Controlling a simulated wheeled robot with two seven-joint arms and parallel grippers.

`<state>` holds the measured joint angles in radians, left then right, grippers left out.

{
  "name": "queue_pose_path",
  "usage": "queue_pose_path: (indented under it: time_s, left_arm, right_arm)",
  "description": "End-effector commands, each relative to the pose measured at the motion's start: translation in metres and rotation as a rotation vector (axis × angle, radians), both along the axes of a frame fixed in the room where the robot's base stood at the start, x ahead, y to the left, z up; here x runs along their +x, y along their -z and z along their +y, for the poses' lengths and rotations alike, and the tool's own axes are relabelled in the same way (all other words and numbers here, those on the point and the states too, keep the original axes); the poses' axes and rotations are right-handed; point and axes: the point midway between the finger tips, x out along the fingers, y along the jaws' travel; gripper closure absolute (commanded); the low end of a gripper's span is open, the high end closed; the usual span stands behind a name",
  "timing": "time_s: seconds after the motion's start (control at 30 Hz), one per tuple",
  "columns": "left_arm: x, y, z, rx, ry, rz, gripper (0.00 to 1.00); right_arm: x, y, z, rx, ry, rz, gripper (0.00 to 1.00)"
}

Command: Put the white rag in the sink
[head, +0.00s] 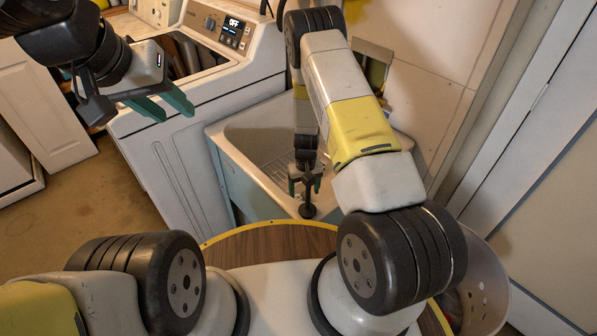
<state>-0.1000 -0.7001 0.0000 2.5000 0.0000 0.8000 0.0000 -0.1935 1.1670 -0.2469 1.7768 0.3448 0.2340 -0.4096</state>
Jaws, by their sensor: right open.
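The sink (258,140) is a white utility basin beside the washing machine, right of centre in the head view. My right arm hides part of it. My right gripper (305,187) points down over the front part of the sink, with its fingers apart and nothing visible between them. My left gripper (173,109) is at the upper left, in front of the washing machine. Its two green fingers are apart and I see nothing held between them. I cannot make out the white rag anywhere in this view.
A white washing machine (185,160) with its top open stands left of the sink. A white perforated basket (488,290) is at the lower right, partly hidden by my arm. Walls close in the right side. Brown floor (85,200) is clear at the left.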

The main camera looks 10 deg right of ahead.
Motion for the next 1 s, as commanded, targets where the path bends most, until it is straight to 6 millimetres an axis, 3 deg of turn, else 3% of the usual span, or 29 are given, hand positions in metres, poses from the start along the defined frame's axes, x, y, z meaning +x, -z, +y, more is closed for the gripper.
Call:
queue_pose_path:
  time_s: [0.2,0.47,0.57,0.67,0.77,1.0]
  left_arm:
    - [0.0,0.0,0.0,0.0,0.0,0.0,0.64]
    - [0.0,0.0,0.0,0.0,0.0,0.0,0.64]
    - [0.0,0.0,0.0,0.0,0.0,0.0,0.64]
    - [0.0,0.0,0.0,0.0,0.0,0.0,0.64]
    - [0.0,0.0,0.0,0.0,0.0,0.0,0.64]
    - [0.0,0.0,0.0,0.0,0.0,0.0,0.64]
  right_arm:
    - [0.001,-0.048,0.0,0.0,-0.001,-0.003,0.27]
    - [0.0,-0.078,0.0,0.002,0.001,-0.002,0.27]
    - [0.004,-0.1,0.001,0.017,0.011,-0.017,0.27]
    - [0.008,-0.142,0.005,0.053,0.03,-0.048,0.27]
    - [0.007,-0.201,0.008,0.099,0.053,-0.09,0.27]
    - [-0.025,-0.336,0.008,0.193,0.083,-0.197,0.27]
